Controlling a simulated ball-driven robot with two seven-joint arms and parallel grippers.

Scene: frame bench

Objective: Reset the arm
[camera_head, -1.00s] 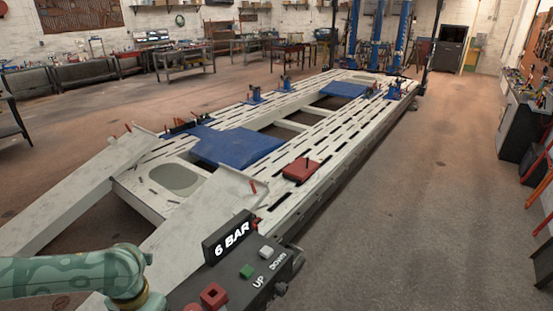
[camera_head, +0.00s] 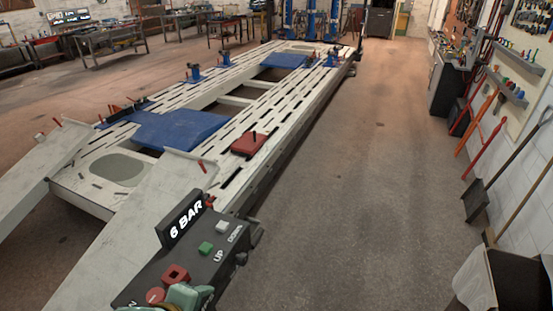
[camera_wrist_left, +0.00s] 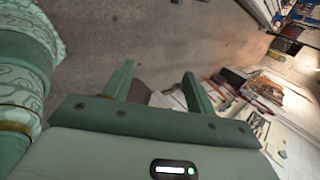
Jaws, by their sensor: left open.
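My left gripper (camera_wrist_left: 158,78) shows in the left wrist view with its two green fingers apart and nothing between them. Concrete floor lies behind the fingertips. In the head view a green part of my arm (camera_head: 188,296) shows at the bottom edge, in front of the near end of the control box (camera_head: 142,284). I cannot tell whether it touches the box. The box has a "6 BAR" display (camera_head: 182,219), a green button (camera_head: 206,248), a white button (camera_head: 222,226), and a red square piece (camera_head: 175,274).
The long white frame bench (camera_head: 262,117) runs away from the box, with blue plates (camera_head: 178,129) and a red block (camera_head: 248,144) on it. Open floor (camera_head: 340,190) lies right of it. A bin (camera_head: 500,280) and shovel (camera_head: 478,198) stand at the right wall.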

